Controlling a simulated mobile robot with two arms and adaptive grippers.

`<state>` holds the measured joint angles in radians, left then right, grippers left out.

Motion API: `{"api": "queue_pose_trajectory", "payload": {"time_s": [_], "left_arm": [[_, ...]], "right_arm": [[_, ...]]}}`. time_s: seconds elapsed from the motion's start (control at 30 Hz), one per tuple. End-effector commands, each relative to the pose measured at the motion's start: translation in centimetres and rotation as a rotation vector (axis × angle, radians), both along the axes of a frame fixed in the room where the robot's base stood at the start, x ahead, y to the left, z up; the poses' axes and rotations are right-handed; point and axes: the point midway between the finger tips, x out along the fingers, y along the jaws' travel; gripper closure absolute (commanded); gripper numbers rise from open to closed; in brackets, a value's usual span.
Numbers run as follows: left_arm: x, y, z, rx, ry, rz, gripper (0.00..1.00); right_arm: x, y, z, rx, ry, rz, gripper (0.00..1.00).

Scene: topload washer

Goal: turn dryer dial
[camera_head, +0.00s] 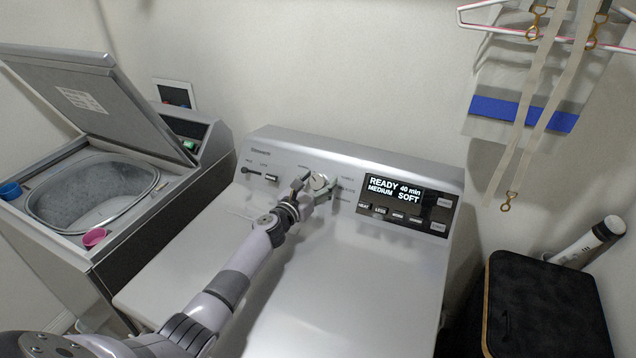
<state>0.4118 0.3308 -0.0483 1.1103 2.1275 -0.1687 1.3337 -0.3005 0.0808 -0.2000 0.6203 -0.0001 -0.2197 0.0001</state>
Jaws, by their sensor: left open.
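The dryer (310,275) is the light grey machine in the middle, with a sloped control panel at its back. Its round silver dial (319,182) is left of the display (405,203), which reads READY, 40 min, MEDIUM, SOFT. My left arm comes up from the lower left over the dryer top. My left gripper (317,187) is open at the dial, with one finger on each side of it. I cannot tell whether the fingers touch the dial. My right gripper is not in view.
The washer (150,205) stands on the left with its lid (85,95) raised. A slider and a switch lie left of the dial. A hanger with straps (545,90) hangs at upper right. A dark box (545,310) stands at lower right. The dryer's right top is clear.

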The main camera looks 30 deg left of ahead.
Motion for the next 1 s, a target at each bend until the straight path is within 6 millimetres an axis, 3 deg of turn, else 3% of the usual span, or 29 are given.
{"api": "queue_pose_trajectory", "payload": {"time_s": [0.27,1.0], "left_arm": [[0.10,0.00,0.03,0.000,0.000,0.000,0.37],[0.07,-0.03,0.01,0.000,0.000,-0.001,0.84]], "right_arm": [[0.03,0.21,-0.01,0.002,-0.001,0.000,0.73],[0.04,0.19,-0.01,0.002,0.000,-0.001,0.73]]}}
